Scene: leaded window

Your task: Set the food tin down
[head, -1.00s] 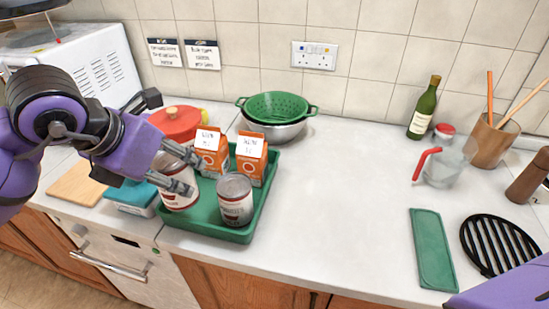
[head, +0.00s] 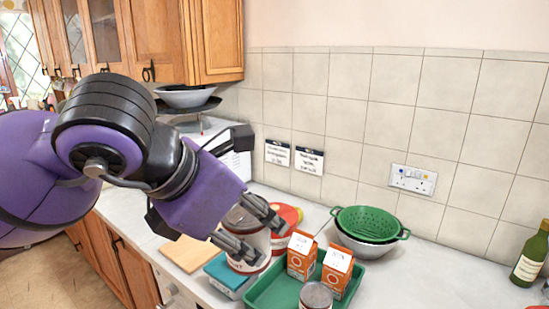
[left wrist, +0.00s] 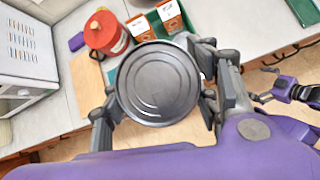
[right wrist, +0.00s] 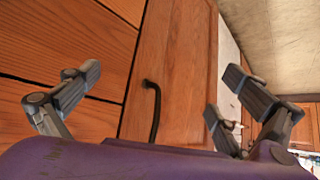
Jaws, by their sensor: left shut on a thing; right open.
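My left gripper (head: 252,230) is shut on a food tin (head: 258,240) with a grey lid and a pale label. In the head view the tin is left of two orange cartons, by the left edge of the green tray (head: 262,295). In the left wrist view the tin's round lid (left wrist: 158,82) fills the space between the fingers, and it appears raised. A second tin (head: 316,296) is in the tray, cut off below. My right gripper (right wrist: 150,105) is open and empty in the right wrist view, facing wooden cupboard fronts.
A teal box (head: 228,276) and a wooden board (head: 190,253) lie left of the tray. A red-lidded pot (head: 287,215) and a green colander (head: 366,222) stand behind. Orange cartons (head: 302,257) are close to the held tin.

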